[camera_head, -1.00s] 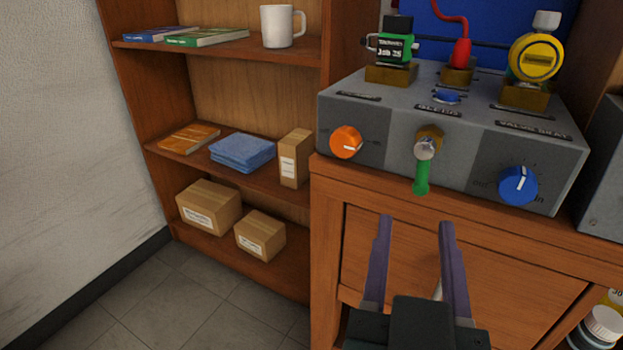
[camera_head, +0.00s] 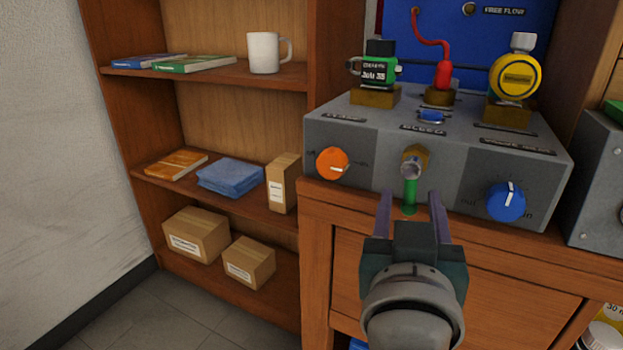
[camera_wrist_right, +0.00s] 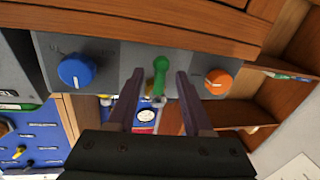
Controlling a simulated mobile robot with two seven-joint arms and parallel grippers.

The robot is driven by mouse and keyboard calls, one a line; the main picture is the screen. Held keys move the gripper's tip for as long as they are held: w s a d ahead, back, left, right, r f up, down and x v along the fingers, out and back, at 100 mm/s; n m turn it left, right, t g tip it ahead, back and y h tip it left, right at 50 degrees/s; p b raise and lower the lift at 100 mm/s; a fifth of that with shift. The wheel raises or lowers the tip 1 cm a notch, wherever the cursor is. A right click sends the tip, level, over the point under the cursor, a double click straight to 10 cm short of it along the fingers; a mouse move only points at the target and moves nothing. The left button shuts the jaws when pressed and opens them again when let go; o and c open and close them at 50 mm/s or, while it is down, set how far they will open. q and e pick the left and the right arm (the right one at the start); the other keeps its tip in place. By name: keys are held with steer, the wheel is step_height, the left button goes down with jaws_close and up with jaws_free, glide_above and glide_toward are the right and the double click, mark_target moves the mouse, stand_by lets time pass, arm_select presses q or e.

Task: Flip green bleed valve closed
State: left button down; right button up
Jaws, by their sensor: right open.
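The bleed valve has a green lever (camera_head: 410,194) that hangs down from a brass and silver fitting (camera_head: 414,162) on the front of the grey test box (camera_head: 452,166). My right gripper (camera_head: 412,200) is open, with its two purple-grey fingers on either side of the lever's lower end. In the right wrist view the green lever (camera_wrist_right: 160,76) stands between the open fingers (camera_wrist_right: 157,76), with a visible gap on each side. I cannot tell whether a finger touches it. My left gripper is not in view.
An orange knob (camera_head: 332,163) is left of the lever and a blue knob (camera_head: 506,201) is to its right. A green device (camera_head: 380,72), a red plug (camera_head: 443,76) and a yellow gauge (camera_head: 516,77) stand on top. A wooden cabinet (camera_head: 340,245) is below.

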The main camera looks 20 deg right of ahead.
steer(key=shift+c, duration=0.4)
jaws_close()
steer(key=shift+w+a+m, duration=0.15)
steer(key=shift+w+m, duration=0.05)
steer(key=shift+m, duration=0.5)
steer(key=shift+o, duration=0.4)
jaws_free()
steer(key=shift+s, duration=0.1)
